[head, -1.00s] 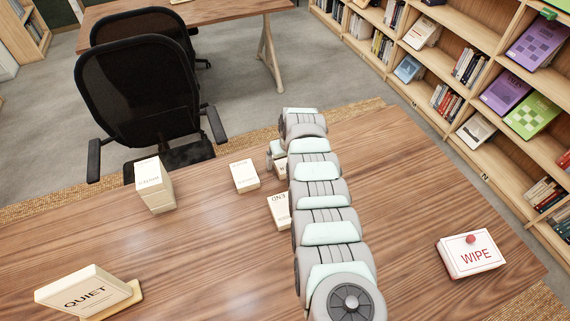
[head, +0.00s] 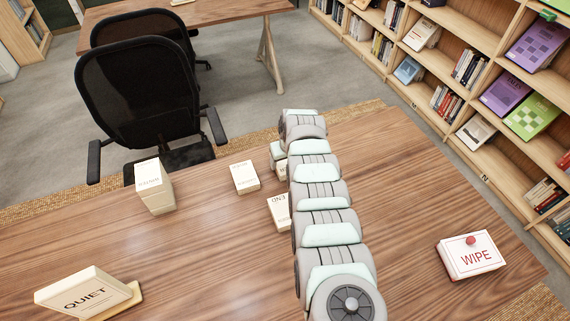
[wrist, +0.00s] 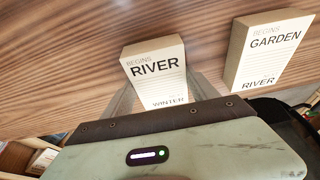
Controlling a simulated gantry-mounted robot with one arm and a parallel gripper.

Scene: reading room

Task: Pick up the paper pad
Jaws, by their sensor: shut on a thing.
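A cream paper pad (wrist: 156,68) printed "BEGINS RIVER" and "WINTER" stands between my fingers in the wrist view. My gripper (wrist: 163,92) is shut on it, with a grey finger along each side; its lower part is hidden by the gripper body. In the head view my gripper (head: 277,156) is beyond the middle of the table, with part of the held pad (head: 282,172) showing beside my arm. Whether the pad touches the table is hard to tell.
A similar "GARDEN" block (wrist: 268,50) stands to the right in the wrist view; it appears as the small block (head: 244,178) in the head view. An "END" block (head: 279,212), a tall box (head: 154,187), a "QUIET" sign (head: 88,292) and a "WIPE" box (head: 471,255) share the table (head: 215,255).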

